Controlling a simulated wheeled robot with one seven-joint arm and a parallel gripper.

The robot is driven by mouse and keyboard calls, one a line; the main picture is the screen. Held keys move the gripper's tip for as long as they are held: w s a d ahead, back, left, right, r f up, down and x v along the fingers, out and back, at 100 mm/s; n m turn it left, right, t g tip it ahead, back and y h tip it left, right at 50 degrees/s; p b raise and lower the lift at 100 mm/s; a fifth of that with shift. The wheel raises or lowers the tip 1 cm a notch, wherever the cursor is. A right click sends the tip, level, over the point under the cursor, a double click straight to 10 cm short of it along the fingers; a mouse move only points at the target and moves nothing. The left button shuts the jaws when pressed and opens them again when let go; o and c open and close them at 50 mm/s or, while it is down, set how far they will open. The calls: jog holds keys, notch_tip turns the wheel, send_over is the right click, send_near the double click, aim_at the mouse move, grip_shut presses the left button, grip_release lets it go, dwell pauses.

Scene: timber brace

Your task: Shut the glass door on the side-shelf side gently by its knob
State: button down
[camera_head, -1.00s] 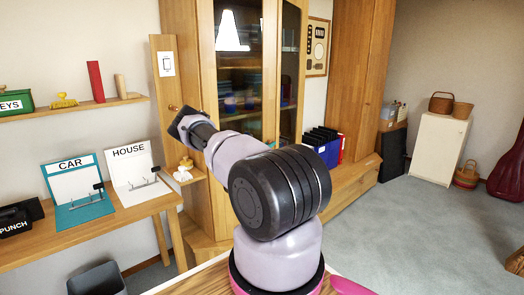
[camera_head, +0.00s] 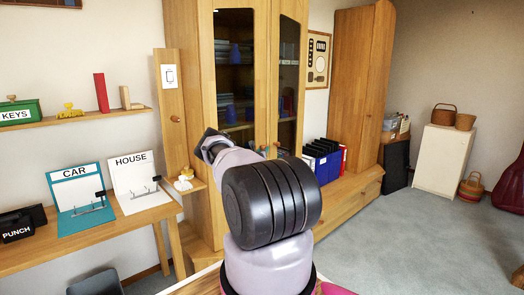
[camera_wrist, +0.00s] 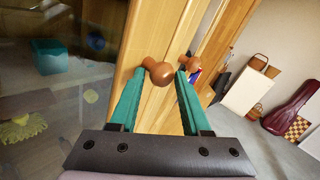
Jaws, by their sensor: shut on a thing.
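The left glass door (camera_head: 235,75), on the side-shelf side of the wooden cabinet, looks flush or nearly flush with the right glass door (camera_head: 289,80); I cannot tell whether a thin gap is left. In the wrist view the glass fills the left side. My gripper (camera_wrist: 161,76) has its green fingers around a round brown wooden knob (camera_wrist: 158,72), shut on it. A second brown knob (camera_wrist: 187,62) shows just beyond the right fingertip. In the head view my arm hides the knobs and the fingertips.
The side shelf (camera_head: 190,187) with a small figure sits left of the cabinet. A table (camera_head: 80,240) with CAR and HOUSE stands is further left. Blue binders (camera_head: 322,158) stand on the low bench to the right. The grey floor at right is open.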

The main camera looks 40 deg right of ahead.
jog(key=shift+d+r, duration=0.35)
jog(key=shift+r, duration=0.2)
jog(key=shift+d+r, duration=0.35)
jog(key=shift+r, duration=0.2)
jog(key=c, duration=0.8)
grip_release()
jog(key=shift+o, duration=0.2)
jog(key=shift+w+a+f, duration=0.15)
jog(key=shift+a+f, duration=0.05)
jog(key=shift+a, duration=0.25)
jog(key=shift+a+f, duration=0.15)
jog(key=shift+f, duration=0.15)
jog(key=f+v, duration=0.1)
jog(key=v, duration=1)
jog(key=shift+f, duration=0.1)
